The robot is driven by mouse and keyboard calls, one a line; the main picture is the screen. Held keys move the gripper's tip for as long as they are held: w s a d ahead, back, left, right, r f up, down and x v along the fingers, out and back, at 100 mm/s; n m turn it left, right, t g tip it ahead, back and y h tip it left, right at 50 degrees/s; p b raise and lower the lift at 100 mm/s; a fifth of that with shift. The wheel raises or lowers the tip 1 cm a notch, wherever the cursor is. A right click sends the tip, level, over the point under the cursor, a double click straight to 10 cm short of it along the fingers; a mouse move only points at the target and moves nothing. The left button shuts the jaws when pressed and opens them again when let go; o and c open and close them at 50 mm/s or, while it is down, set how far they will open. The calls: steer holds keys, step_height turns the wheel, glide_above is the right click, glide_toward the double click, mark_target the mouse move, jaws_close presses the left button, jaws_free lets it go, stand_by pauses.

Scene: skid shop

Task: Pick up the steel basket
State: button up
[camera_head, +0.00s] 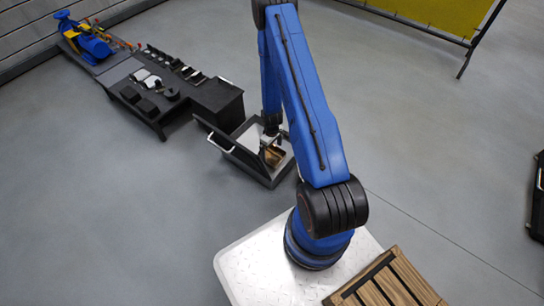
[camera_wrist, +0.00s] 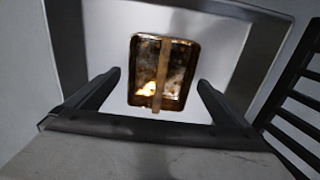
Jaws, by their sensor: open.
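The steel basket (camera_wrist: 140,60), shiny with brownish reflections and a bar-like handle (camera_wrist: 162,75) across its middle, lies below my gripper in the wrist view. In the head view the basket (camera_head: 273,157) sits inside a grey open-topped box or drawer (camera_head: 240,157), partly hidden by my gripper. My gripper (camera_wrist: 158,82) is open and points down, with one finger at each side of the basket in the wrist view. The fingers hold nothing. I cannot tell how high the fingertips are above the handle.
The box's walls (camera_wrist: 65,45) surround the basket. A dark workbench (camera_head: 215,95) with several parts and a blue machine (camera_head: 92,47) stands behind left. Dark slats (camera_wrist: 297,110) show at the wrist view's right. A wooden crate (camera_head: 385,287) is at front right.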

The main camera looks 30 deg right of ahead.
steer(key=shift+s+f, duration=0.1)
steer(key=shift+f, duration=1.35)
steer(key=c, duration=1.1)
steer(key=shift+r, duration=9.05)
